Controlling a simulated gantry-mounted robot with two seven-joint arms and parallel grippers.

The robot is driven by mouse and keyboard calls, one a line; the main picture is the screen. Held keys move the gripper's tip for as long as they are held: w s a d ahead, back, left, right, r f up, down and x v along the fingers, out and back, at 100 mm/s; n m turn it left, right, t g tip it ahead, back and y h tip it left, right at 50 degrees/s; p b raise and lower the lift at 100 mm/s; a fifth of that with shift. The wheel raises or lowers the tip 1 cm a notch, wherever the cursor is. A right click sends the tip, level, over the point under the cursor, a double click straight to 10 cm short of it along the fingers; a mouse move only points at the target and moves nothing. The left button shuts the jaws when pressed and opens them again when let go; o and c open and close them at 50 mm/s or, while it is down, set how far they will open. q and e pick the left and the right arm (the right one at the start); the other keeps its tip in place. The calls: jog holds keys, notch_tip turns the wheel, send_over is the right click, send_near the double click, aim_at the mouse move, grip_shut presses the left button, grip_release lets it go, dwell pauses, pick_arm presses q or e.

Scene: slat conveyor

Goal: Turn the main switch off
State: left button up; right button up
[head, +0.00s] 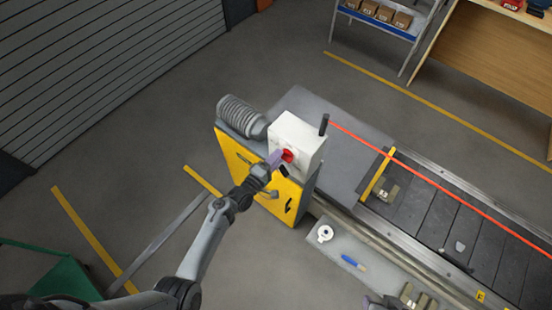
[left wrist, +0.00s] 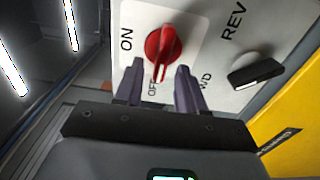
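The main switch (head: 288,155) is a red rotary knob on the white control box (head: 298,134). It shows large in the left wrist view (left wrist: 162,48), on a white plate with ON to its left and OFF below. Its narrow pale-marked end points down, close to the OFF lettering. My left gripper (head: 277,161) is at the box face. In the left wrist view its two purple-grey fingers (left wrist: 158,82) are apart, one on each side of the knob's lower end, with nothing clamped.
A black selector knob (left wrist: 257,70) sits right of the switch, near REV lettering. The box stands on a yellow-fronted cabinet (head: 240,165) beside the slat conveyor (head: 420,215). A grey side shelf (head: 335,258) holds a white roll and a blue marker.

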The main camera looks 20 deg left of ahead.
pick_arm(q)
jog(key=v, duration=1.1)
jog(key=shift+f, duration=0.1)
